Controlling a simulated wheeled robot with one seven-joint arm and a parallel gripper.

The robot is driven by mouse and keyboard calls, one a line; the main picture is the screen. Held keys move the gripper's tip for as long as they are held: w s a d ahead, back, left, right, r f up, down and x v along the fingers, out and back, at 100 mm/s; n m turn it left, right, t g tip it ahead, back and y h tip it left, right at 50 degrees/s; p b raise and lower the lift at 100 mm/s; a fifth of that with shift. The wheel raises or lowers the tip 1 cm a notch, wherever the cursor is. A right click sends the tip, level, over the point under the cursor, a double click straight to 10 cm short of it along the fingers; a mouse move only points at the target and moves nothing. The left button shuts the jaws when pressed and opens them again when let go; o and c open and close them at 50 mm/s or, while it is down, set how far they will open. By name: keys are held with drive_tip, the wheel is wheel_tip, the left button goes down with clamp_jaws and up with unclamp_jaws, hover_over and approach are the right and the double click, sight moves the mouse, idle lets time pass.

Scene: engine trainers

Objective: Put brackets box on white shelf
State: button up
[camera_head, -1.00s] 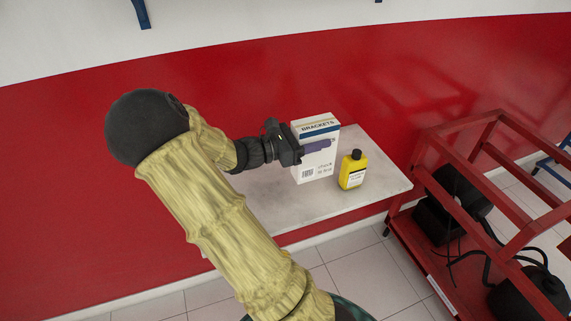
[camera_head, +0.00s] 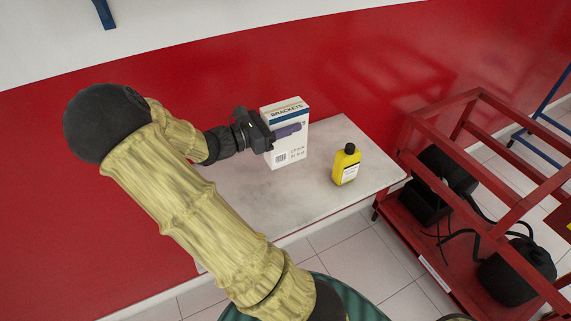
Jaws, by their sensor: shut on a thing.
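The brackets box (camera_head: 285,152) is a white carton with a blue band and the word BRACKETS. It is upright at the back of the pale table (camera_head: 240,210). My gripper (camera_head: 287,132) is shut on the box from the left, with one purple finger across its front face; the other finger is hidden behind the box. I cannot tell whether the box's base touches the table or is slightly above it. No white shelf that I can make out as such is in view, unless it is this pale table.
A yellow bottle (camera_head: 346,166) with a black cap stands on the table to the right of the box. A red metal frame (camera_head: 470,185) with black parts stands on the floor at the right. A red wall is behind the table. The table's front part is clear.

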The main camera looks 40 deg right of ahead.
sight(285, 150)
drive_tip(key=shift+f, duration=2.75)
drive_tip(key=shift+f, duration=0.3)
wheel_tip(285, 150, down, 3)
drive_tip(key=shift+d, duration=0.15)
drive_tip(key=shift+a+f, duration=0.2)
drive_tip(key=o, duration=1.4)
